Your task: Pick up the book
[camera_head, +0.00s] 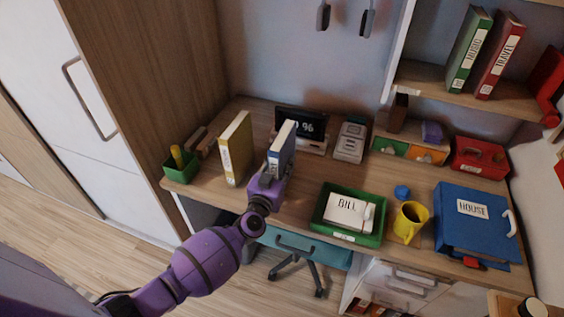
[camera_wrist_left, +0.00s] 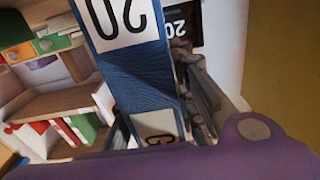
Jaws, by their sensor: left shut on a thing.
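A blue book (camera_head: 281,150) with a white label stands upright on the wooden desk (camera_head: 300,205), or just above it; I cannot tell if it touches. My left gripper (camera_head: 268,181) is shut on its near, lower end. In the left wrist view the blue spine (camera_wrist_left: 143,88) with a white "20" label runs between the fingers (camera_wrist_left: 165,125). A yellow book (camera_head: 236,150) stands upright to the left, apart from the blue one. More books, green (camera_head: 469,50) and red (camera_head: 500,58), stand on the shelf at the right. My right gripper is not in view.
A dark display (camera_head: 301,123) stands close behind the blue book. A green tray (camera_head: 349,237), yellow mug (camera_head: 408,222) and blue binder (camera_head: 474,227) lie to the right. A green pen box (camera_head: 181,168) is at the desk's left end. A chair (camera_head: 296,270) is below.

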